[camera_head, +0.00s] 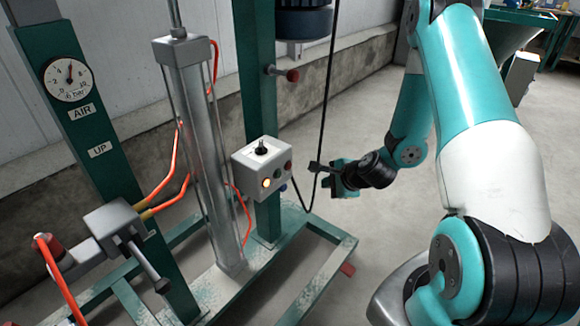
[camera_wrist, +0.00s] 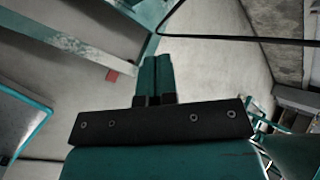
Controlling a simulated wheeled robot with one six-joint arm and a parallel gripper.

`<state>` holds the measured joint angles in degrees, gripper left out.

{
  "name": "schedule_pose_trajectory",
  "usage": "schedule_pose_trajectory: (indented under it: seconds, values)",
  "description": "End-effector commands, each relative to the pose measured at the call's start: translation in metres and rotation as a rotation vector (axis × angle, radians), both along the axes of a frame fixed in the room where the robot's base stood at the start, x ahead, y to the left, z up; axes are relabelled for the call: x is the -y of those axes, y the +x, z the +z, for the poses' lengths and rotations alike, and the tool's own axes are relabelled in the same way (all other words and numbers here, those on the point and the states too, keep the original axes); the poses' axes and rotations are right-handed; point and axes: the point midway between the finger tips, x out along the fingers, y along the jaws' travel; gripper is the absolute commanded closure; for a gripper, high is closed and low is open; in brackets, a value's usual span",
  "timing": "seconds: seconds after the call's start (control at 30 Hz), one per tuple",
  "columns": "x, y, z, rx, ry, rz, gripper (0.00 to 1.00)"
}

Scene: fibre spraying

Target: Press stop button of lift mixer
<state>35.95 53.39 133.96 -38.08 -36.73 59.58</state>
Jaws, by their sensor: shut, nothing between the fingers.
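The lift mixer's grey control box (camera_head: 250,177) is fixed to a green post. Its front has a lit yellow lamp (camera_head: 266,183), a dark green button (camera_head: 278,174) and a red button (camera_head: 288,165). A black knob (camera_head: 261,148) sits on its top. My gripper (camera_head: 318,168) is to the right of the box, apart from it, pointing roughly towards it. In the wrist view its two green fingers (camera_wrist: 154,62) are together with nothing between them. The control box does not show in the wrist view.
A black cable (camera_head: 326,110) hangs between the box and my gripper, close to the fingers; it also crosses the wrist view (camera_wrist: 235,39). The green base frame (camera_head: 320,280) stands below. A gauge post (camera_head: 100,150) and orange hoses (camera_head: 165,195) are left. Floor behind my gripper is clear.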

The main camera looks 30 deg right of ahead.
Motion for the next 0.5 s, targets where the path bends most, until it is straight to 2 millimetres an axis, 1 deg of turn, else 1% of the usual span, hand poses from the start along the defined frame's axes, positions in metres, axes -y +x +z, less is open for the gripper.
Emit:
schedule_pose_trajectory:
  seconds: [0.27, 0.37, 0.5]
  values:
    - [-0.002, 0.003, 0.001, 0.0, -0.002, 0.007, 1.0]
    - [-0.005, 0.009, 0.001, -0.001, -0.004, 0.009, 1.0]
    - [-0.012, 0.027, 0.003, 0.0, -0.004, 0.013, 1.0]
